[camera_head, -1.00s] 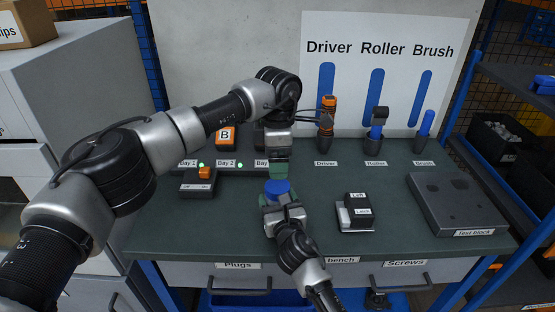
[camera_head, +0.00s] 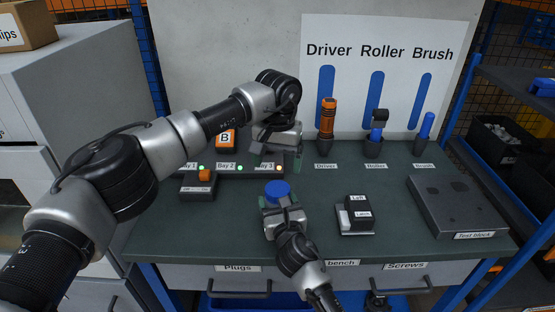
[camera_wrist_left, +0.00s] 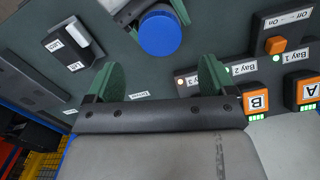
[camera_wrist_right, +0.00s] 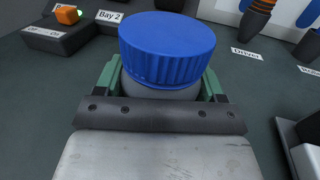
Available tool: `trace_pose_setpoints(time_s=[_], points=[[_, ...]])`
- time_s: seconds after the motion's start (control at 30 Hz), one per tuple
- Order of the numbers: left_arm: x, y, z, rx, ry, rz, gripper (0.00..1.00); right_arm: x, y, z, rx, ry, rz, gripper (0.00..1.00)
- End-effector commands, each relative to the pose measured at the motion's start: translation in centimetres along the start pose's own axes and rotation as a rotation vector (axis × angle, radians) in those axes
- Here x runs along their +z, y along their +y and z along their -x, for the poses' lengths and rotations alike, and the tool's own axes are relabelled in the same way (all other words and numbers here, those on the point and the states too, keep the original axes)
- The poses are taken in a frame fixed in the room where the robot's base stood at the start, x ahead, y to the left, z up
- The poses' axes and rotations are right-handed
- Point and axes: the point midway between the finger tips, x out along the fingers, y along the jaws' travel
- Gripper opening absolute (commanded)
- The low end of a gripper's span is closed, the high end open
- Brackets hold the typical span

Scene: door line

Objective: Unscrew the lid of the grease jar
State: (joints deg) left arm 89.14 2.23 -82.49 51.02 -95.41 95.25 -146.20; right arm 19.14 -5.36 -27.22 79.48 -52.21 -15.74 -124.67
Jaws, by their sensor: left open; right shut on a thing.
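The grease jar (camera_wrist_right: 160,90) stands on the green bench top, with its ribbed blue lid (camera_head: 277,190) on top. The lid also shows in the left wrist view (camera_wrist_left: 160,32); I cannot tell how tightly it sits. My right gripper (camera_head: 281,208) is shut around the pale jar body below the lid, one green finger on each side. My left gripper (camera_head: 282,152) is open and empty, behind and above the jar and apart from the lid. In the left wrist view its two green fingers (camera_wrist_left: 158,80) are spread, with the lid beyond them.
A bay strip (camera_head: 240,170) with lights runs behind the jar, with a switch box (camera_head: 198,185) at left. Right of the jar sits a small black latch block (camera_head: 356,215), then a test block (camera_head: 458,205). Driver (camera_head: 328,118), roller (camera_head: 377,127) and brush (camera_head: 426,126) stand in holders.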

Motion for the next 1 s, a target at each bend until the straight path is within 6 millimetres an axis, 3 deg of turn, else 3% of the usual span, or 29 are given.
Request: trace_pose_setpoints(time_s=[0.27, 0.7, 1.0], points=[[0.0, 0.0, -0.7, 0.001, -0.002, -0.138, 0.84, -0.1, 0.0, 0.0, 0.0, 0.002, 0.0, 0.03], [0.0, 0.0, -7.0, 0.001, -0.003, -0.136, 0.84, -0.1, 0.0, 0.0, 0.0, 0.003, 0.0, 0.03], [0.0, 0.0, -8.1, -0.001, 0.0, -0.137, 0.84, -0.1, 0.0, 0.0, 0.0, 0.003, 0.0, 0.03]])
